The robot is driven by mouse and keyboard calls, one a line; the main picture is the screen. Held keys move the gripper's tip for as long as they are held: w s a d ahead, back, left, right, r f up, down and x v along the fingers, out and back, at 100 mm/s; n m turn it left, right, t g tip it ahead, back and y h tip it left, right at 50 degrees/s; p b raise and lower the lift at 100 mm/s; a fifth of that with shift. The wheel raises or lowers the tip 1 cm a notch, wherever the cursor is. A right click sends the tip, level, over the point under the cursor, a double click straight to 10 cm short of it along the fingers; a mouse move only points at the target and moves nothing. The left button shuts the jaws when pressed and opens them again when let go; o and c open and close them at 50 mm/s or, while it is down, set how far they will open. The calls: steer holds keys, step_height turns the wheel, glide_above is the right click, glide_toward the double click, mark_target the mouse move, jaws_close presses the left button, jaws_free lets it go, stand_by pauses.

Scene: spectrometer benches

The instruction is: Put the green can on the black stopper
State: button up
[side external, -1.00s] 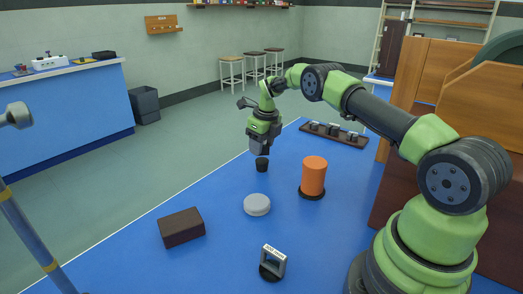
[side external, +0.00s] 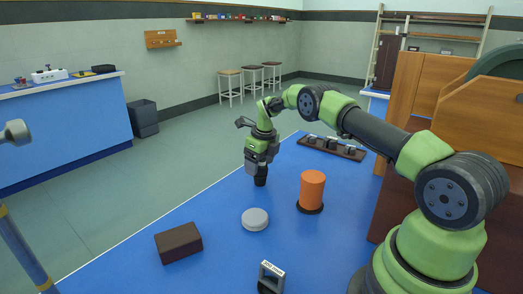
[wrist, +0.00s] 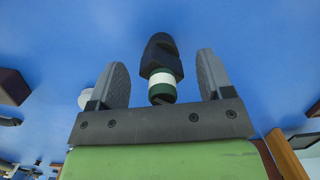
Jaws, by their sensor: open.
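The black stopper (side external: 260,181) stands on the blue table directly below my gripper in the side view. In the wrist view the black stopper (wrist: 160,50) shows beyond the green can (wrist: 162,93), which is dark green with a white band. The can is in line with the stopper and appears to meet it; the exact contact is hard to see. My gripper (wrist: 162,64) is open around the can, with a gap between it and each finger. In the side view the can is not discernible, and my gripper (side external: 260,169) covers that area.
A light grey round puck (side external: 255,219) lies nearby, with an orange cylinder (side external: 312,188) on a dark base to its right. A brown block (side external: 178,242) and a small framed stand (side external: 271,276) are nearer the camera. A dark rack (side external: 332,148) lies behind.

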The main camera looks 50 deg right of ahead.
steer(key=r, duration=0.3)
steer(key=s+r, duration=0.1)
steer(key=r, duration=0.7)
steer(key=shift+s+r, duration=0.2)
steer(key=shift+s, duration=0.15)
steer(key=s+a+r+n+t, duration=0.1)
steer(key=s+a+r+n, duration=0.3)
steer(key=a+r+n, duration=0.3)
steer(key=s+a+r+n+t, duration=0.1)
steer(key=s+a+r+n, duration=0.35)
steer(key=r+n, duration=0.3)
steer(key=s+a+n+t+y, duration=0.1)
steer(key=s+a+n, duration=0.4)
steer(key=s+n, duration=0.3)
steer(key=s+a+n+t+y, duration=0.1)
steer(key=s+a+n+t, duration=0.1)
steer(key=s+a+n, duration=0.3)
steer(key=shift+s+r+n, duration=0.15)
steer(key=shift+s+n, duration=2)
steer(key=shift+s, duration=0.7)
steer(key=shift+a, duration=0.1)
